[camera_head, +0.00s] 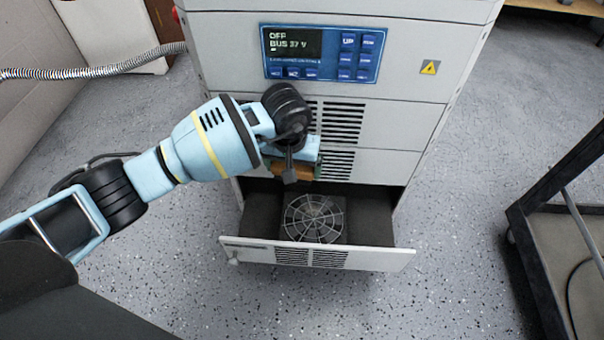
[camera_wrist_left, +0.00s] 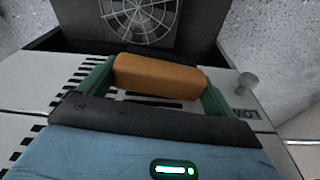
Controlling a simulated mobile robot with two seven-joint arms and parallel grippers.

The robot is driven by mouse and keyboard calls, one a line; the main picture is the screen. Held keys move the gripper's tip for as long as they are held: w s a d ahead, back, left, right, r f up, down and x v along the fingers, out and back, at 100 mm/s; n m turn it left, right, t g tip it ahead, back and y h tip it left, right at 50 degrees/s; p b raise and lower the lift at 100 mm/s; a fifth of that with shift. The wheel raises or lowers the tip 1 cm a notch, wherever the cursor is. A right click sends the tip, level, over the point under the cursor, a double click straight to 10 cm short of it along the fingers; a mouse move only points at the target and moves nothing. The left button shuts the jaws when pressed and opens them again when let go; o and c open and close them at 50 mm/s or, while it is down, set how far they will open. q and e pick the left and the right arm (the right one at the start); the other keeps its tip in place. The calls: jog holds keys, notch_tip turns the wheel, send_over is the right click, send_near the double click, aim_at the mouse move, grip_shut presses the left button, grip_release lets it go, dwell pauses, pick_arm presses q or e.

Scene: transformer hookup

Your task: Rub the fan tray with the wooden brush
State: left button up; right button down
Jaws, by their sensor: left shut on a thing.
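The fan tray (camera_head: 375,256) is a grey drawer pulled out from the bottom of the cabinet. A round fan with a wire guard (camera_head: 314,218) sits in its dark inside; the guard also shows at the top of the left wrist view (camera_wrist_left: 140,18). My left gripper (camera_head: 292,170) is shut on the wooden brush (camera_wrist_left: 160,77), an orange-brown block between two green fingers (camera_wrist_left: 158,88). The brush is at the cabinet front, above the back part of the tray, and looks apart from the fan guard. Its bristles are hidden. My right gripper is not in view.
The grey cabinet (camera_head: 418,120) has a blue panel (camera_head: 345,72) reading OFF and BUS 37 V, vent slots and a yellow warning sign (camera_head: 430,67). A dark-framed cart (camera_head: 540,240) stands at right. A metal hose (camera_head: 90,72) runs at left. The floor before the tray is clear.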

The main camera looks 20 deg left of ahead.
pick_arm(q)
notch_tip(320, 180, down, 5)
jog(key=shift+w+f+b, duration=0.1)
jog(key=shift+w+b, duration=0.05)
jog(key=shift+b, duration=1)
jog(key=shift+f+b, duration=0.3)
jog(key=shift+f, duration=0.1)
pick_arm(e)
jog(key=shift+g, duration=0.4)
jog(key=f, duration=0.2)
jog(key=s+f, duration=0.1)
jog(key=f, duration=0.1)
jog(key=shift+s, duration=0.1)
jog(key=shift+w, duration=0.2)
pick_arm(q)
jog(key=shift+w+f+b, duration=0.1)
jog(key=shift+f+b, duration=1.7)
jog(key=shift+f, duration=1.2)
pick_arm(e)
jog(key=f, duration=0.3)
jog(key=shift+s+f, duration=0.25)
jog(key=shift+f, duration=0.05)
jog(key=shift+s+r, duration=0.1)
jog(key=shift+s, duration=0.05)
pick_arm(q)
jog(key=shift+f+b, duration=0.3)
jog(key=shift+f, duration=0.1)
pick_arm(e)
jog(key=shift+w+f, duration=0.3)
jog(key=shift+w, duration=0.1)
